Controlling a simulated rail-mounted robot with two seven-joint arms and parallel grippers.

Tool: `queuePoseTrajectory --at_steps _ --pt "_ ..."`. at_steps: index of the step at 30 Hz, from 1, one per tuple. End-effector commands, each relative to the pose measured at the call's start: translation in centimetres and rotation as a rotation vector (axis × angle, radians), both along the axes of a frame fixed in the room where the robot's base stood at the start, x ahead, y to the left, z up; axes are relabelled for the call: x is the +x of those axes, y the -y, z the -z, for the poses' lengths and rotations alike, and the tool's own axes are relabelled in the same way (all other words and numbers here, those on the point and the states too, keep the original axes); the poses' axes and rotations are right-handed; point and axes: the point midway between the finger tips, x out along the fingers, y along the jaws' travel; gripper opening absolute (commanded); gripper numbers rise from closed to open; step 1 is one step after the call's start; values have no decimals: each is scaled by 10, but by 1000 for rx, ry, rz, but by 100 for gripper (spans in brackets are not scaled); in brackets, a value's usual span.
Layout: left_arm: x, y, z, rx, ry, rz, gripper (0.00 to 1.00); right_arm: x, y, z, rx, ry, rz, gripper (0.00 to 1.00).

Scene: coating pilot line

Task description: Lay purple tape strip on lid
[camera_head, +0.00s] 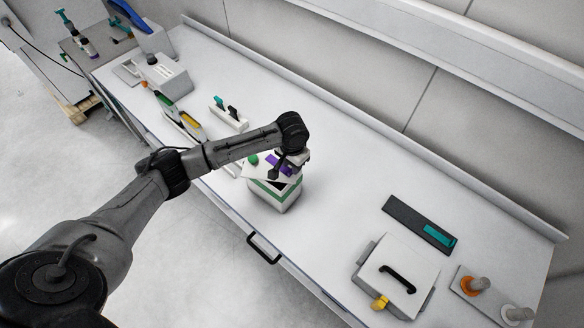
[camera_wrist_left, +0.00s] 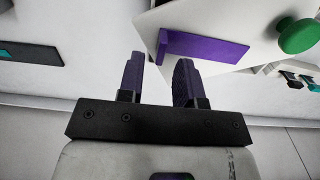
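The purple tape strip (camera_head: 283,169) lies on a white lid-like top (camera_head: 262,172) with a green knob (camera_head: 253,160), above a white box with a green band (camera_head: 273,194). In the left wrist view the strip (camera_wrist_left: 208,48) lies flat beside the green knob (camera_wrist_left: 298,36), with a raised tab at its left end. My left gripper (camera_wrist_left: 160,72) is open, with nothing between its fingers; the strip is just beyond the fingertips. In the head view my left gripper (camera_head: 283,165) partly hides the strip and the top. My right gripper is out of view.
A dark board (camera_head: 405,216) with a teal strip (camera_head: 439,235) lies to the right. Near it stand a grey box with a black handle (camera_head: 398,278) and a plate with orange and white knobs (camera_head: 484,296). Small tools and a grey device (camera_head: 166,78) are at left.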

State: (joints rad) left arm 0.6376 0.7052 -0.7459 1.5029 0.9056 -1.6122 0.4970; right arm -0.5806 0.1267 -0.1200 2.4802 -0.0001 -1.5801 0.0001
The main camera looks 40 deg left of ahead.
Motion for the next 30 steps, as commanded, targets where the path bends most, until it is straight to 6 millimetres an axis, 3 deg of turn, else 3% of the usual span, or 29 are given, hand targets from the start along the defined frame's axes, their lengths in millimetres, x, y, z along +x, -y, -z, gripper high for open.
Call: queuePoseTrajectory --at_steps 9,18,25,30 --pt "1 0 -59 -1 4 0 32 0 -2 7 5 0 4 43" --pt "0 0 -92 -1 1 0 32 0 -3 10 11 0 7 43" --pt "-1 2 -95 -1 0 3 32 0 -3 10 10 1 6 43" --pt "-18 28 -66 -17 12 76 32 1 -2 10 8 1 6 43"
